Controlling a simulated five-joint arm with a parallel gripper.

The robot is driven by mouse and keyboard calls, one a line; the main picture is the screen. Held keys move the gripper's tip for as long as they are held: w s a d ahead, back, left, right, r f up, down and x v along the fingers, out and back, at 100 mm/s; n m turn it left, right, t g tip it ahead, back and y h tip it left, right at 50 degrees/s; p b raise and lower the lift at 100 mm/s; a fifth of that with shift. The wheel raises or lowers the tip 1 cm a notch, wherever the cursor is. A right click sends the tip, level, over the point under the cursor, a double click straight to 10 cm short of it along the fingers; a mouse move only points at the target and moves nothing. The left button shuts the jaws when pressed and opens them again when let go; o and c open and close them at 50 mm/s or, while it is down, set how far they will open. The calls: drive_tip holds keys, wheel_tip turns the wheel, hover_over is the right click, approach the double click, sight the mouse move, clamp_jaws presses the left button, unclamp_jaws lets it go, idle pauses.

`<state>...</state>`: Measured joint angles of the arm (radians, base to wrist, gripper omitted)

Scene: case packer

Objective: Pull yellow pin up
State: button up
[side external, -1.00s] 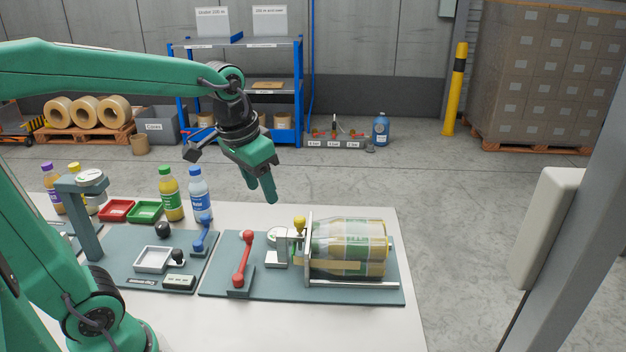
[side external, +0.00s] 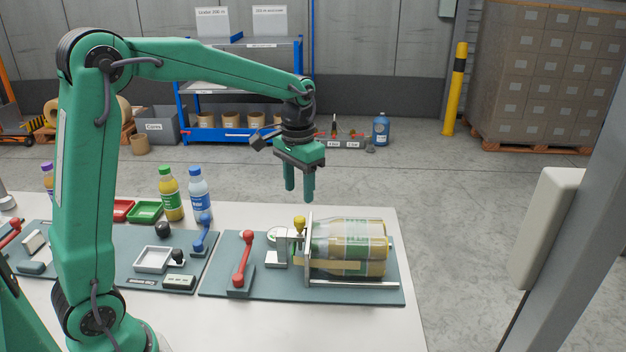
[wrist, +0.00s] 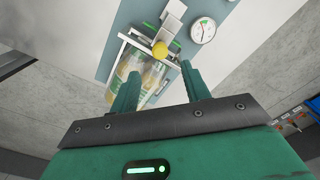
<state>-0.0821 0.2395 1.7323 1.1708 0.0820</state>
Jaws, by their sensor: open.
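The yellow pin (side external: 299,222) has a round knob and stands upright on a grey metal block beside the clear bottle case (side external: 348,243). In the wrist view the yellow pin (wrist: 160,49) shows ahead, between and beyond my fingers. My gripper (side external: 300,198) is open and empty, pointing down above the pin with a clear gap to it. In the wrist view my gripper's fingers (wrist: 158,75) are spread apart. The pin's lower part is hard to make out.
A red lever (side external: 243,260) stands left of the pin on the same dark plate (side external: 270,288). A round gauge (wrist: 203,30) is near the pin. A blue lever (side external: 203,233), green tray (side external: 145,212) and bottles (side external: 171,195) stand further left.

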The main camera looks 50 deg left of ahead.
sight(300, 218)
drive_tip(key=shift+f, duration=3.9)
clamp_jaws()
